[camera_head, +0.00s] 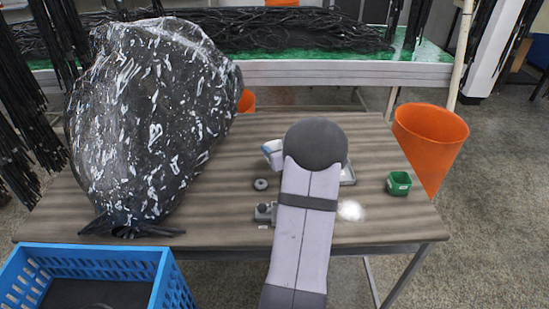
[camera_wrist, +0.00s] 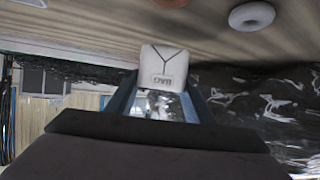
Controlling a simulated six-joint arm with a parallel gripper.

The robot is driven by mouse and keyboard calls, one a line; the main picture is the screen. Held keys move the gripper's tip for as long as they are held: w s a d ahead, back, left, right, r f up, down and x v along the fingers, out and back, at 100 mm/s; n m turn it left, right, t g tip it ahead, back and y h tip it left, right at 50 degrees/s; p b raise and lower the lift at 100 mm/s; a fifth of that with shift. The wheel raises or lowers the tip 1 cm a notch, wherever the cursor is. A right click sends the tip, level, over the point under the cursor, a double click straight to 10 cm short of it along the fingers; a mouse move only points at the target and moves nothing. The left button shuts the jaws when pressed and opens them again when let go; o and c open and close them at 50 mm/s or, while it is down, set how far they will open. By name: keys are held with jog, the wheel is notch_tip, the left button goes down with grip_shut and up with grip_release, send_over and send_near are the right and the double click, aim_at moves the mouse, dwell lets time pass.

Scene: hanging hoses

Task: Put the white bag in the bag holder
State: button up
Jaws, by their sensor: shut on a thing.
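The white bag (camera_wrist: 163,68) is a small white block-like packet with dark lettering and Y-shaped lines. In the wrist view it sits between the two dark blue fingers of my gripper (camera_wrist: 160,98), which is shut on it. In the head view the white bag (camera_head: 271,147) shows small and pale at the left of my dark rounded wrist, above the table. My arm hides much of the gripper there. I cannot tell which is the bag holder.
A large black bag with white marks (camera_head: 150,120) fills the table's left. A grey ring (camera_head: 260,184) and a small green box (camera_head: 399,188) lie on the table (camera_head: 225,205). A blue crate (camera_head: 165,280) and orange bin (camera_head: 430,135) stand beside it. Black hoses hang behind.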

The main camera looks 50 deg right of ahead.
jog(key=shift+f, duration=1.85)
jog(key=shift+f+b, duration=0.1)
jog(key=shift+b, duration=0.2)
jog(key=shift+f, duration=0.1)
jog(key=o, duration=1)
jog(key=shift+r, duration=0.25)
jog(key=v, duration=1)
jog(key=shift+s+r, duration=0.15)
jog(key=shift+s, duration=0.2)
jog(key=shift+o, duration=0.5)
jog(key=shift+s+a+r, duration=0.2)
jog(key=shift+s+a, duration=0.15)
jog(key=shift+s, duration=0.15)
